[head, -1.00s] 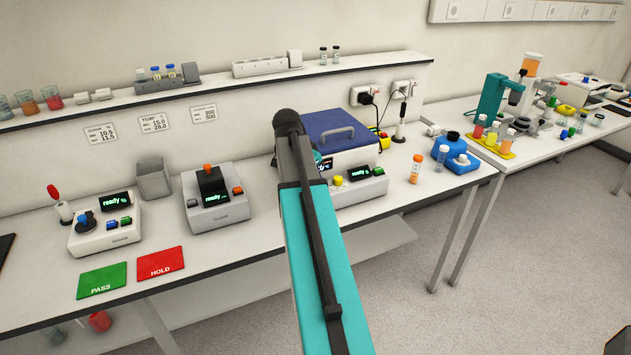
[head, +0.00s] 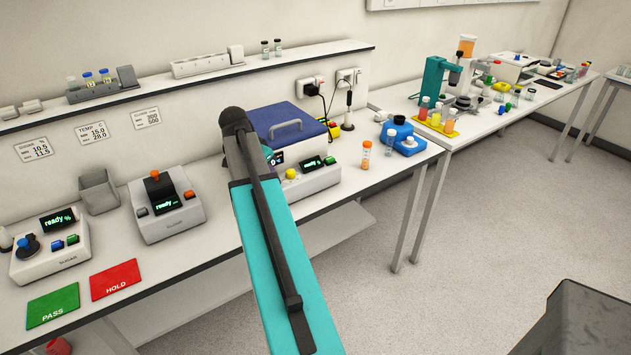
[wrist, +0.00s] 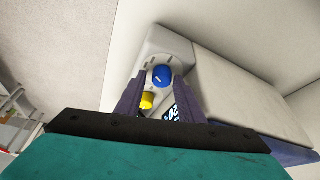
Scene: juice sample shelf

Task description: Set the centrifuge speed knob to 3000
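The centrifuge is a light grey box with a blue lid (head: 284,124) on the long bench in the head view. Its front has a yellow button (head: 291,174), a green "ready" display (head: 313,163) and a second display (head: 277,158) partly behind my arm. In the wrist view a blue knob with a white mark (wrist: 162,76) sits on the panel beside the yellow button (wrist: 147,100) and a tilted, partly hidden display (wrist: 171,114). My gripper (wrist: 161,80) is open, its dark fingers either side of the blue knob. Contact cannot be told. The arm hides the gripper in the head view.
A grey device with an orange button (head: 165,205) stands left of the centrifuge. An orange-capped vial (head: 366,155) and a blue holder (head: 396,134) stand to its right. A wall shelf (head: 180,92) runs behind. Open floor (head: 480,240) lies at right.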

